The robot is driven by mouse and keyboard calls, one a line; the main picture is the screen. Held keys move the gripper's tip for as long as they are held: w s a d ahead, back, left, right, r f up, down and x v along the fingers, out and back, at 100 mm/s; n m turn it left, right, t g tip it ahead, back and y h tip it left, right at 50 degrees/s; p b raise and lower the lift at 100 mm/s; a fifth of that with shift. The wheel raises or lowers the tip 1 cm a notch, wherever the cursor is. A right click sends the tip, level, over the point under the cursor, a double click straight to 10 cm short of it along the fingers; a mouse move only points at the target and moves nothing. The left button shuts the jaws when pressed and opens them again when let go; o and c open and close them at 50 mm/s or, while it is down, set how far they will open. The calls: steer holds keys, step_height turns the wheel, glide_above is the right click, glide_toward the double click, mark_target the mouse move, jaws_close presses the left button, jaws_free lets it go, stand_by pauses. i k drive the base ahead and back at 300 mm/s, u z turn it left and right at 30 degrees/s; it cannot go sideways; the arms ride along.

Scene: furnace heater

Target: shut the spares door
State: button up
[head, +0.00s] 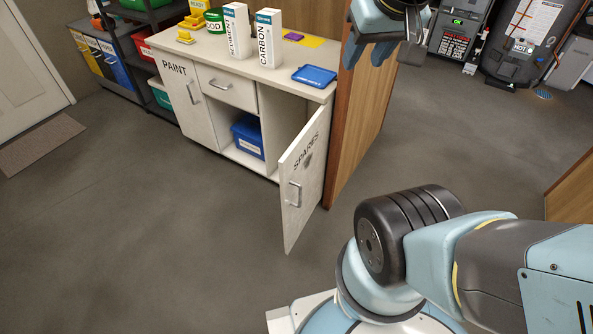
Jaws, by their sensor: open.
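The spares door (303,184) is white, lettered SPARES, with a silver handle (294,194). It stands swung wide open from the right end of the white cabinet (227,91), its free edge toward me. The open compartment shows a blue bin (248,136) on its shelf. My gripper (377,48) hangs at the top edge of the head view, up and right of the door and apart from it. Its blue-grey fingers show only in part, and it is open with nothing seen between them.
A wooden partition (362,120) stands right beside the door's hinge side. The counter holds two white cartons, a blue case (314,75) and yellow items. Dark shelving with bins (132,45) stands at left. The grey floor (150,235) in front of the cabinet is clear.

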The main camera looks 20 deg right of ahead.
mark_target(299, 167)
steer(key=z, duration=0.15)
steer(key=i, duration=0.25)
steer(key=u, duration=0.8)
steer(key=k, duration=1.55)
steer(key=z, duration=0.85)
steer(key=i, duration=1.05)
steer(key=z, duration=0.05)
